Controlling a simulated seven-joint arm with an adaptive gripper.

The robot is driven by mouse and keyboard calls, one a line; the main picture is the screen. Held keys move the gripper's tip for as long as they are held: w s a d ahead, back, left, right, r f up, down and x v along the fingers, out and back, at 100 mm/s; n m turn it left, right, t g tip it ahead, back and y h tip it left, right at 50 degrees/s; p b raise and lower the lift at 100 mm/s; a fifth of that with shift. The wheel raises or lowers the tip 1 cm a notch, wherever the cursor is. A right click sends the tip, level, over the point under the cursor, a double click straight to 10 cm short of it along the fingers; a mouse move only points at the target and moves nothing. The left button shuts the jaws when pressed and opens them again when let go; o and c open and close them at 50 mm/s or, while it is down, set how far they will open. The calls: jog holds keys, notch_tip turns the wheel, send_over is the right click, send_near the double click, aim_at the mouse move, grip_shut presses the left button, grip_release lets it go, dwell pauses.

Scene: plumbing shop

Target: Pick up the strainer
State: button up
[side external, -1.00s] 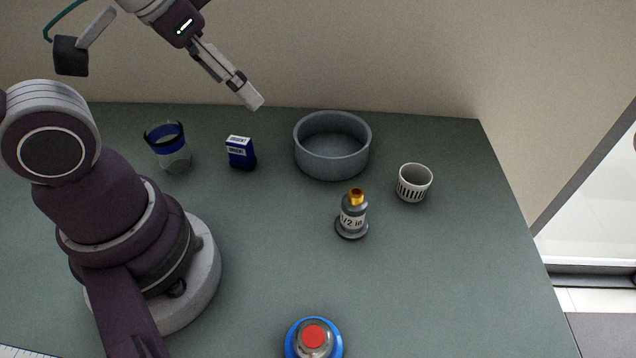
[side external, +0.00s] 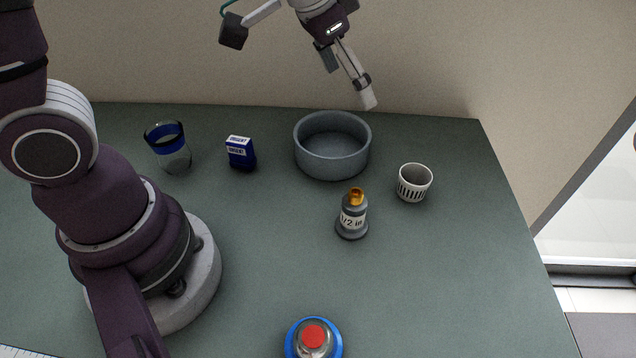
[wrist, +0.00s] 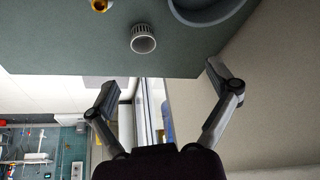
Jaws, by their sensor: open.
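The strainer is a small white cup with dark vertical slots (side external: 414,183). It stands upright on the table, right of the grey bowl. In the wrist view the strainer (wrist: 143,39) shows beyond and between the fingers, near the top. My gripper (side external: 368,100) is in the air above the back of the table, up and to the left of the strainer. In the wrist view my gripper (wrist: 165,82) has its two fingers spread wide with nothing between them.
A grey round bowl (side external: 332,168) stands left of the strainer. A grey fitting with a brass top (side external: 352,222) stands in front. A blue box (side external: 241,153), a blue-banded glass (side external: 170,150) and a red-topped blue item (side external: 314,338) are further off. The table's right side is clear.

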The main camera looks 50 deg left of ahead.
jog(key=m, duration=0.2)
send_near(415, 176)
jog(key=shift+s+d+f+g+h, duration=0.1)
jog(key=shift+f+g+h, duration=0.15)
jog(key=shift+f, duration=0.2)
jog(key=shift+s+d+f+g+h, duration=0.15)
jog(key=shift+f+h, duration=0.1)
jog(key=shift+f, duration=0.25)
jog(key=x, duration=0.6)
jog(key=shift+w+d+r, duration=0.1)
jog(key=shift+w+r, duration=0.05)
jog(key=shift+w, duration=0.15)
jog(key=c, duration=0.9)
